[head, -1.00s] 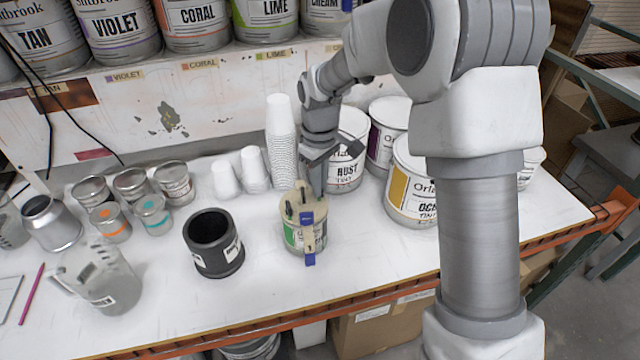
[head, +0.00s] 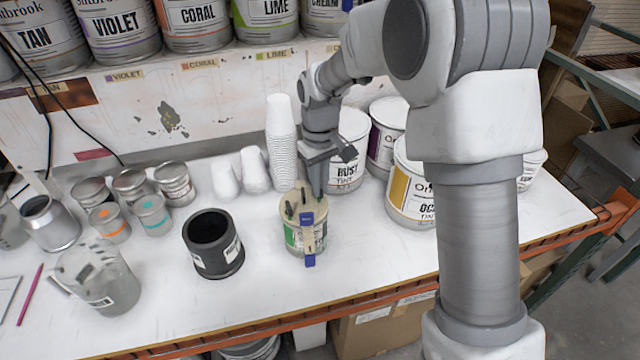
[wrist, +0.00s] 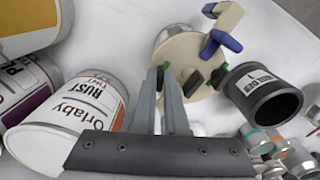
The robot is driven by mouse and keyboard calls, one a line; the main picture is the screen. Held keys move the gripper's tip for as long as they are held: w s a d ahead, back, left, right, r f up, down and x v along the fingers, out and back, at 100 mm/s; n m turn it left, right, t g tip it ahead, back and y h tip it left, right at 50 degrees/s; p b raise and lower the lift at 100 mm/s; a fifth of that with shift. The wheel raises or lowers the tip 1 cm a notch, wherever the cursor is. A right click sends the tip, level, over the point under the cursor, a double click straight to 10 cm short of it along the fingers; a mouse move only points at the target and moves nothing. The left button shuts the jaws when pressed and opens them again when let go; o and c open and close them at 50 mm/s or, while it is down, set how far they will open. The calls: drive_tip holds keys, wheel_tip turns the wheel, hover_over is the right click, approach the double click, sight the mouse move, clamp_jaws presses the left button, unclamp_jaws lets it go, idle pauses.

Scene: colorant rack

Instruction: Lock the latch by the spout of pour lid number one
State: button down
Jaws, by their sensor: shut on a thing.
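A small can (head: 290,236) with a green and white label stands on the bench, covered by a beige pour lid (head: 291,212). The lid also shows in the wrist view (wrist: 180,48). Small dark pieces stand up from the lid. A tan strip with blue ends (head: 308,238) crosses its front edge and hangs over the can's side. My gripper (wrist: 172,72) points down at the lid's rim. Its two fingers are close together on a small dark latch (wrist: 167,75) there. The fingers hide most of that latch, so I cannot tell its position.
A black cup (head: 212,250) stands left of the can. Tall white RUST (head: 346,170) and ochre (head: 408,195) cans stand behind and right. Stacked paper cups (head: 281,140) are close behind. Small tins and a clear jug (head: 110,285) are at left. Bench front is clear.

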drive_tip(key=shift+m, duration=0.9)
idle(2.1)
drive_tip(key=c, duration=0.9)
unclamp_jaws()
drive_tip(key=shift+c, duration=0.2)
wheel_tip(320, 180, up, 18)
drive_tip(key=shift+f, duration=0.25)
